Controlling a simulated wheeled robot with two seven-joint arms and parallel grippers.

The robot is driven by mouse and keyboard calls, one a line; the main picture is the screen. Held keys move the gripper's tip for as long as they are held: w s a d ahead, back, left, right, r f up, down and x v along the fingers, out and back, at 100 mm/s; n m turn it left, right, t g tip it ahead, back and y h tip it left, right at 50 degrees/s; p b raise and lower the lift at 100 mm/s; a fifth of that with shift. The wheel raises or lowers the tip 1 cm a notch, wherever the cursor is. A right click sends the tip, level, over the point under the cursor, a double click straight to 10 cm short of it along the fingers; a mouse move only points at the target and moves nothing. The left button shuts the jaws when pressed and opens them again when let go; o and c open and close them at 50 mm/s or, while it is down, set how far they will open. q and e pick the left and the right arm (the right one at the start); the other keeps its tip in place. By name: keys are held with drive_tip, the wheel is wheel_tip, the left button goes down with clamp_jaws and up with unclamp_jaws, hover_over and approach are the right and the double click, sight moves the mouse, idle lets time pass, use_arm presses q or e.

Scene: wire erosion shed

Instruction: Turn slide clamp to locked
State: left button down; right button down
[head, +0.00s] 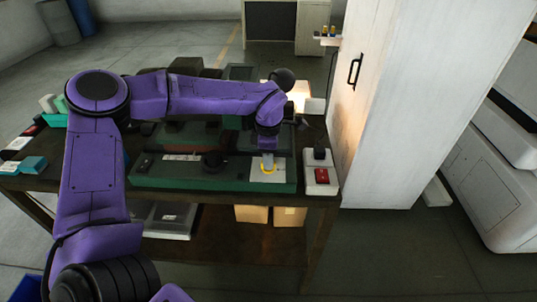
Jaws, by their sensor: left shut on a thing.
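A dark green panel unit (190,183) lies on the workbench. Near its right end is a pale plate (259,178) with a small yellow curved part (268,169), which looks like the slide clamp. My purple left arm reaches across from the left, and my left gripper (268,157) points down at this part. The gripper is shut on the slide clamp; its fingertips are small and partly hide it. I cannot read the clamp's position or any marking. My right gripper is not in view.
A dark round knob (213,160) and a white label strip (181,157) are on the panel. A white box with a red switch (321,175) stands close to the right of the panel. A tall white cabinet (400,100) rises beyond the bench's right end. Teal blocks (33,165) lie at the left.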

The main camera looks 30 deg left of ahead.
use_arm(q)
drive_tip(key=shift+w+r, duration=0.1)
idle(0.4)
drive_tip(key=c, duration=1.1)
unclamp_jaws()
drive_tip(key=shift+o, duration=0.2)
wheel_tip(320, 180, up, 10)
drive_tip(key=b, duration=0.2)
drive_tip(key=shift+r+b, duration=0.25)
drive_tip(key=shift+b, duration=0.05)
